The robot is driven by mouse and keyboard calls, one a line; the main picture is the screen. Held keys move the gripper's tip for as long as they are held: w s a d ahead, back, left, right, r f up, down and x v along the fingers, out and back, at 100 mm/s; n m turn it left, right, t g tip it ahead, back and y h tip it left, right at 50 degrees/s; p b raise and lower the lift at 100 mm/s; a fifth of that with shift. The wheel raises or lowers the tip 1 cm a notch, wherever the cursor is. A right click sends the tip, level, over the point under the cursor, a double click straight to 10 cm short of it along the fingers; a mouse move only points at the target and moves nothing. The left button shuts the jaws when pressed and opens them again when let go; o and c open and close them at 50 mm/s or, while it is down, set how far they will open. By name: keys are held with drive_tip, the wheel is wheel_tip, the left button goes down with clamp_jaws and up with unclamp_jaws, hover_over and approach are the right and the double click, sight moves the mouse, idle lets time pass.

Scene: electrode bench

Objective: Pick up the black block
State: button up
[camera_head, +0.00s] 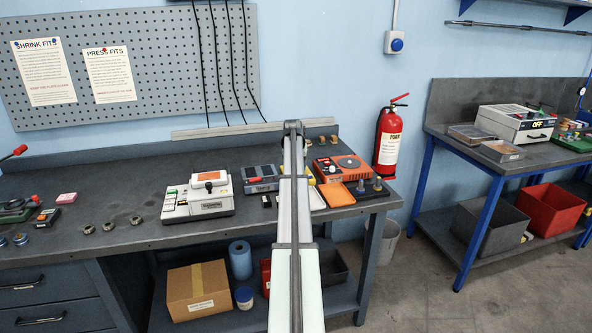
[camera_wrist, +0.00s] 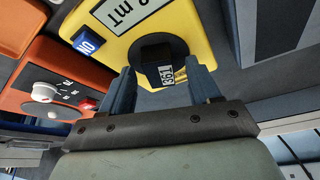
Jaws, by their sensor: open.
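A black block (camera_wrist: 153,50) with a small white printed label shows in the wrist view, against the yellow face of a meter with a display reading in mT (camera_wrist: 115,30). My gripper (camera_wrist: 162,72) is open. Its two blue-grey fingers stand on either side of the block, with the block between their tips. I cannot tell whether either finger touches it. In the head view my arm reaches out over the bench and hides the block and most of the meter.
An orange device with a white knob (camera_wrist: 45,92) is close beside the meter. The bench (camera_head: 120,213) also holds a white instrument (camera_head: 199,198), an orange unit (camera_head: 342,167) and small metal posts (camera_head: 377,184). A red extinguisher (camera_head: 389,140) stands beyond its right end.

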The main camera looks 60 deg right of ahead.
clamp_jaws()
idle(0.5)
drive_tip(key=shift+r, duration=0.1)
